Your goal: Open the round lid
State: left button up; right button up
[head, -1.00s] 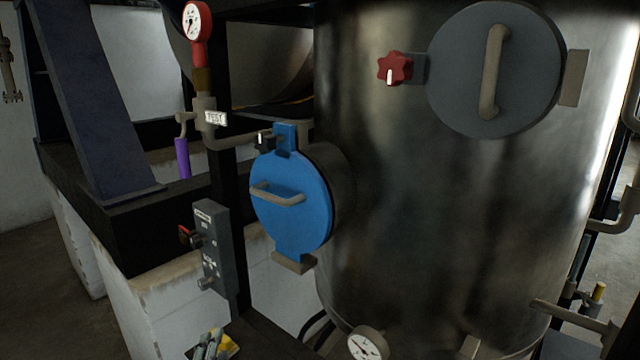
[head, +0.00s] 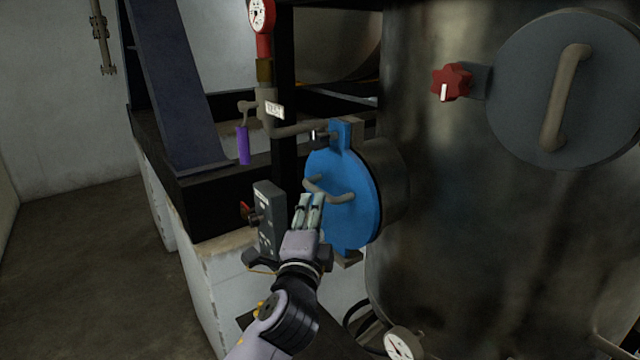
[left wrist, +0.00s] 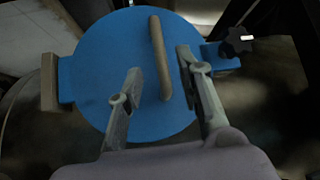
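The round blue lid (head: 350,216) sits closed on the side port of the metal tank, and its face fills much of the left wrist view (left wrist: 100,70). A beige bar handle (head: 345,197) crosses its face; it stands nearly upright in the left wrist view (left wrist: 157,50). My left gripper (head: 312,199) is in front of the lid near the handle. In the left wrist view its fingers (left wrist: 158,63) are apart, one on each side of the handle; contact is not clear. A dark clamp knob (left wrist: 236,41) sits at the lid's edge. My right gripper is not in view.
A larger grey round lid (head: 515,100) with a red knob (head: 451,83) is higher on the tank. A grey switch box (head: 268,222) stands close left of my gripper. Pipework with a red gauge (head: 262,15) rises behind. Open floor lies at left.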

aim_at(319, 189)
pick_arm(q)
jog(key=shift+w+d+r+p, duration=0.15)
jog(key=shift+w+p, duration=0.2)
jog(key=shift+w, duration=0.85)
jog(key=shift+w+d+r+p, duration=0.2)
jog(key=shift+w+p, duration=0.1)
jog(key=shift+w, duration=0.85)
jog(key=shift+w+d+r+p, duration=0.15)
jog(key=shift+w+p, duration=0.2)
jog(key=shift+w, duration=0.85)
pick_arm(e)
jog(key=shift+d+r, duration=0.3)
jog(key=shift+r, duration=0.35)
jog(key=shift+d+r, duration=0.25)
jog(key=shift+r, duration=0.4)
pick_arm(q)
jog(key=shift+c, duration=0.2)
grip_shut()
jog(key=shift+f, duration=0.1)
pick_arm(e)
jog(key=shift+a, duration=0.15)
